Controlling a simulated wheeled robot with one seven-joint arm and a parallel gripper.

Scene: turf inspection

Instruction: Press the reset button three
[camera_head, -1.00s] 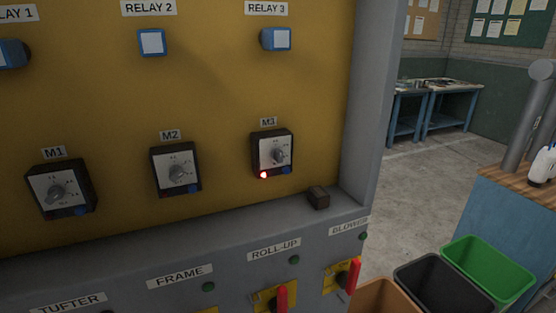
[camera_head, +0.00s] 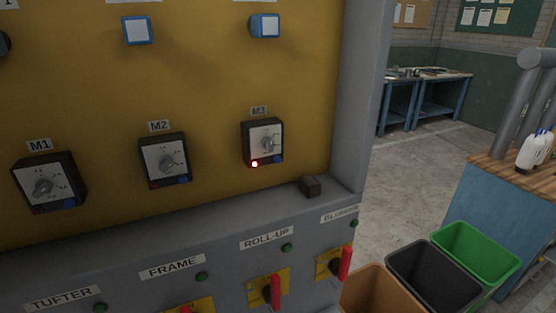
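The M3 unit (camera_head: 262,142) is a dark box with a white dial face and grey knob on the yellow panel (camera_head: 215,80). A red light (camera_head: 254,164) glows at its lower left, and a blue button (camera_head: 278,158) sits at its lower right. The M2 unit (camera_head: 164,160) and M1 unit (camera_head: 48,183) are alike, each with a blue button; neither shows a lit red light. Blue-framed white relay blocks (camera_head: 265,26) are above; the one over M2 (camera_head: 137,31) also shows. My gripper is not in view.
A small dark block (camera_head: 310,186) lies on the grey ledge under M3. Below are red handles (camera_head: 345,262) with labels and green lamps. At right stand green (camera_head: 478,248), black (camera_head: 436,275) and brown bins (camera_head: 375,290), and a wood-topped blue bench (camera_head: 515,175). Floor behind is open.

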